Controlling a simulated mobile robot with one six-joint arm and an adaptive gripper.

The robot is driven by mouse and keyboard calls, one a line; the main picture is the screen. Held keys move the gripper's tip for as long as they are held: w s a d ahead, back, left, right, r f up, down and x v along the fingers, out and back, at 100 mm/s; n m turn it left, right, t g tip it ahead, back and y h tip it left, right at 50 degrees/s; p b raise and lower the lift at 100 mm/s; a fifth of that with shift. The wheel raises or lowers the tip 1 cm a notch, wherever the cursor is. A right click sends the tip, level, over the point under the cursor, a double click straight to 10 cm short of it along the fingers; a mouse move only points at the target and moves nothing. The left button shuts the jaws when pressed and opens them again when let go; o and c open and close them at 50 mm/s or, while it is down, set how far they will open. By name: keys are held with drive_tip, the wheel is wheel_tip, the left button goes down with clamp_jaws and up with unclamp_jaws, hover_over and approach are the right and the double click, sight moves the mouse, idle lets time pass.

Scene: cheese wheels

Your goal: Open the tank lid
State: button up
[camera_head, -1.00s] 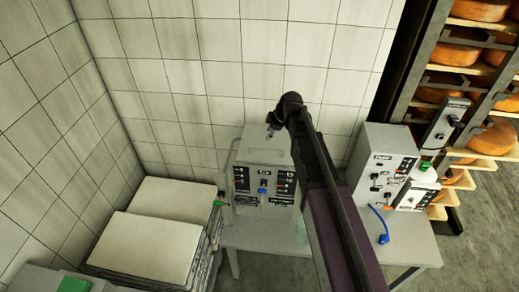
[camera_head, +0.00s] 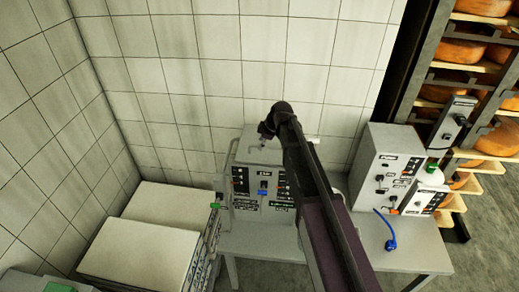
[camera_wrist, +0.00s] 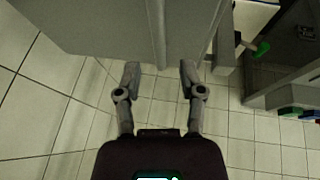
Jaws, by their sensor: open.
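The fingers are hard to make out there. In the wrist view my gripper (camera_wrist: 160,77) is open and empty, its fingers spread. A grey surface (camera_wrist: 95,22) with a raised ridge (camera_wrist: 158,32) lies ahead of the fingertips, likely the tank lid. The arm hides the tank's right side. I cannot tell whether the fingers touch the surface.
A green-ended handle (camera_head: 215,206) sticks out at the tank's left; a green end also shows in the wrist view (camera_wrist: 262,48). Pale flat-topped stacks (camera_head: 140,248) stand left. A second control box (camera_head: 375,150) and a blue-ended cable (camera_head: 390,243) are right. Cheese racks (camera_head: 470,90) stand far right.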

drive_tip(key=shift+b+x, duration=0.65)
drive_tip(key=shift+x, duration=0.35)
clamp_jaws()
